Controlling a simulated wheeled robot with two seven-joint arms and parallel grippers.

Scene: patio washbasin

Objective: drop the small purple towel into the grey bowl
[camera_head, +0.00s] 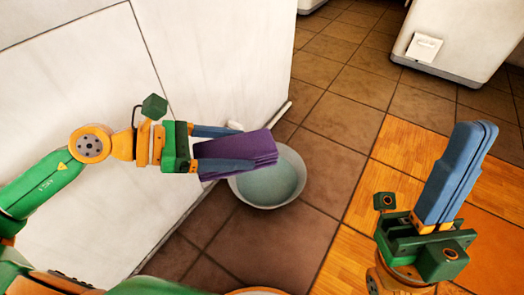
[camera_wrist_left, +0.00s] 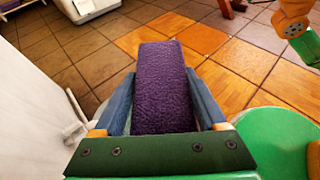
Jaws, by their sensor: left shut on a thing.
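The small purple towel (camera_head: 238,153) is folded and held between the blue fingers of my left gripper (camera_head: 222,148), which is shut on it. The towel also fills the middle of the left wrist view (camera_wrist_left: 163,88). The grey bowl (camera_head: 274,203) stands on the tiled floor beside the white wall. In the head view the towel overlaps the bowl's upper left part and hides some of its rim.
A pale stick-like handle (camera_head: 284,112) shows behind the bowl by the wall. The white cabinet side (camera_head: 215,65) runs along the left. An orange wooden floor panel (camera_head: 400,150) lies to the right. Brown floor tiles (camera_head: 330,125) around the bowl are clear.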

